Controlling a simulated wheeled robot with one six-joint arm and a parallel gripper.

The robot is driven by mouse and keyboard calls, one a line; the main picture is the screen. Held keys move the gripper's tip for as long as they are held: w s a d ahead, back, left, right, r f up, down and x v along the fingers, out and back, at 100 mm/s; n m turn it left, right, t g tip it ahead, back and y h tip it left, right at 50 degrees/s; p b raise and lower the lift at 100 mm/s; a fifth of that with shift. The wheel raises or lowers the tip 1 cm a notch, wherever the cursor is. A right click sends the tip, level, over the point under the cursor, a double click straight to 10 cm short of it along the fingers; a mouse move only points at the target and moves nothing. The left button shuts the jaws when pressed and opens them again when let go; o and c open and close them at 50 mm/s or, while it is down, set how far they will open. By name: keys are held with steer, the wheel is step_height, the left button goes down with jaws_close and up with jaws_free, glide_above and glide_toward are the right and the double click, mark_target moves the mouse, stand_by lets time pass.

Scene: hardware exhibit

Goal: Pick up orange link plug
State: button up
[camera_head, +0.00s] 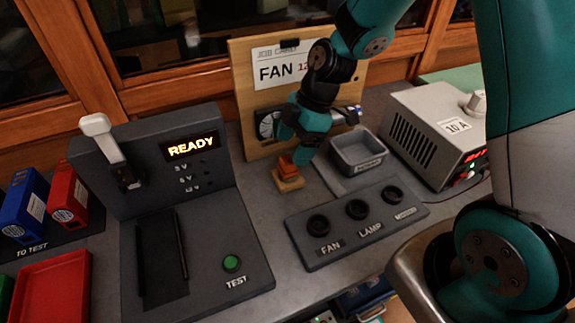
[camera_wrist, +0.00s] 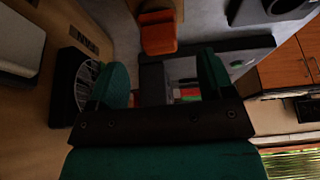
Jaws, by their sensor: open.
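The orange link plug (camera_head: 287,165) sits upright on a small wooden block (camera_head: 289,183) in front of the job card board. In the wrist view the orange plug (camera_wrist: 159,38) shows near the top, beyond the fingertips. My gripper (camera_head: 298,148) is just above and behind the plug in the head view, partly overlapping it. In the wrist view my gripper (camera_wrist: 165,78) has its two teal fingers apart, with no plug between them. Whether a finger touches the plug I cannot tell.
A panel with FAN and LAMP sockets (camera_head: 335,258) lies in front right. A grey tray (camera_head: 358,168) stands right of the plug. The job card board (camera_head: 245,95) is close behind. A test station (camera_head: 205,235) reading READY stands left; a power supply (camera_head: 415,115) stands right.

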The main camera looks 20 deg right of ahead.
mark_target(289, 159)
steer(key=x, duration=0.5)
steer(key=shift+d, duration=0.15)
steer(key=c, duration=1)
steer(key=shift+r, duration=0.1)
step_height(289, 159, up, 20)
steer(key=shift+f+p, duration=0.1)
steer(key=shift+p, duration=0.4)
